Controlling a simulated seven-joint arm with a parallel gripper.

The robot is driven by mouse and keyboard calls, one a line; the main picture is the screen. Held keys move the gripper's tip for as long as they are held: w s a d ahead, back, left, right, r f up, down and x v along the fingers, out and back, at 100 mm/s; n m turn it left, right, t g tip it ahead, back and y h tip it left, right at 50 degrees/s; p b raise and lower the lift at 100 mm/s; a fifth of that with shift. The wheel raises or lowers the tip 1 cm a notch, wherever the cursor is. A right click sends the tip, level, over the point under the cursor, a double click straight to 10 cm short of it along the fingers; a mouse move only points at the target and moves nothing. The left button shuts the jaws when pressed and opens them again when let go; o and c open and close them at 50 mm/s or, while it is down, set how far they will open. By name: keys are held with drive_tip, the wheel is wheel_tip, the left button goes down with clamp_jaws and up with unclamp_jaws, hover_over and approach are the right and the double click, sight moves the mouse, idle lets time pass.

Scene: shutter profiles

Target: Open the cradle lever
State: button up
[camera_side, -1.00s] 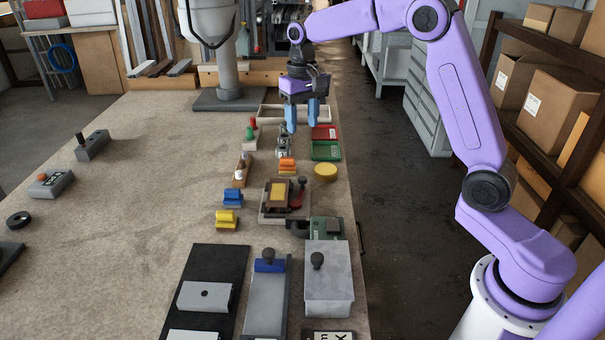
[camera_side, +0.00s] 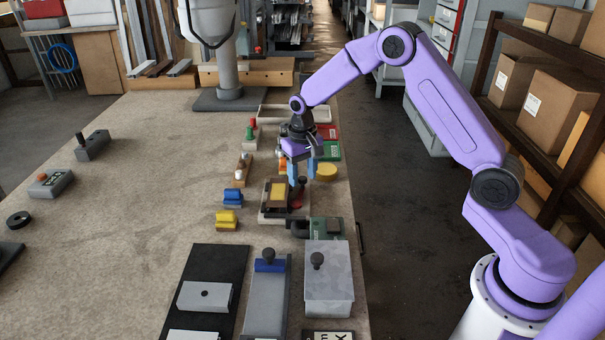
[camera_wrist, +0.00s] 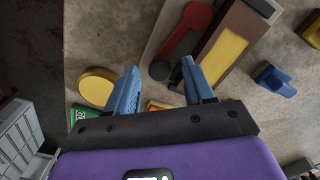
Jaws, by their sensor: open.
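The cradle (camera_side: 264,214) is a tray-like base on the bench holding a yellow block (camera_side: 277,192); the block also shows in the wrist view (camera_wrist: 222,55). Its red lever (camera_wrist: 186,28) lies alongside the block and carries a dark round knob (camera_wrist: 160,70). In the side view the lever is partly hidden by my gripper. My gripper (camera_side: 303,176) is open and empty, pointing down over the lever's knob end.
A yellow disc (camera_side: 326,172) lies close behind and right of the cradle. Blue (camera_side: 232,196) and yellow (camera_side: 227,217) small blocks stand to its left. A green fixture (camera_side: 327,227) and grey boxes (camera_side: 328,275) are in front.

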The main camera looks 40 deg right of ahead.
drive_tip(key=shift+f, duration=0.2)
clamp_jaws()
